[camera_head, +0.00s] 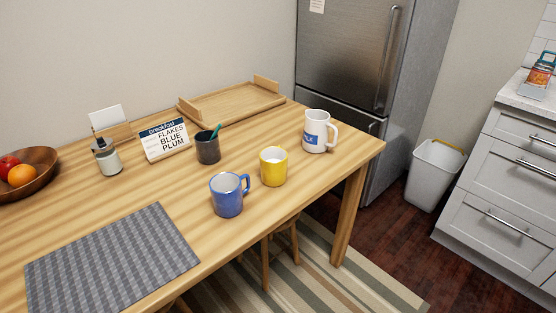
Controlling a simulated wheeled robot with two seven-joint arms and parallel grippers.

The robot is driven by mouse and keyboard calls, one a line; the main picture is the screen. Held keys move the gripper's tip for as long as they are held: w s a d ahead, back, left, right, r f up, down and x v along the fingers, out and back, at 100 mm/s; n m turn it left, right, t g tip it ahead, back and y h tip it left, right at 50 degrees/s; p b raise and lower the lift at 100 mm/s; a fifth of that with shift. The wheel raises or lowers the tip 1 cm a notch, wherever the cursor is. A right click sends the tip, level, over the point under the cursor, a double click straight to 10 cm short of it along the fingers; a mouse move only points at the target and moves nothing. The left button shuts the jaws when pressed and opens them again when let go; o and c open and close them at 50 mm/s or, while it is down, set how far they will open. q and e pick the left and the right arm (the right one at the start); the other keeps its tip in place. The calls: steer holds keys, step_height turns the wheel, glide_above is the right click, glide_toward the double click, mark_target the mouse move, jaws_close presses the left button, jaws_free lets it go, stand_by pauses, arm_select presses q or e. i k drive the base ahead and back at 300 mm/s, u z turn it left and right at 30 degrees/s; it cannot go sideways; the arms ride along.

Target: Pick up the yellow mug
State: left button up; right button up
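The yellow mug (273,169) stands upright on the wooden table (150,190), towards its right end. I cannot make out its handle from here. A blue mug (227,197) stands in front of it to the left, with its handle pointing right. Neither of my grippers shows in the head view, so their state is hidden.
A breakfast sign (164,140), wooden tray (232,105), small jar (107,160), fruit bowl (27,172) and grey mat (110,258) also occupy the table.

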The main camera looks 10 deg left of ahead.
mark_target(273, 174)
steer(key=z, duration=1.7)
steer(key=i, duration=1.3)
steer(key=u, duration=3.05)
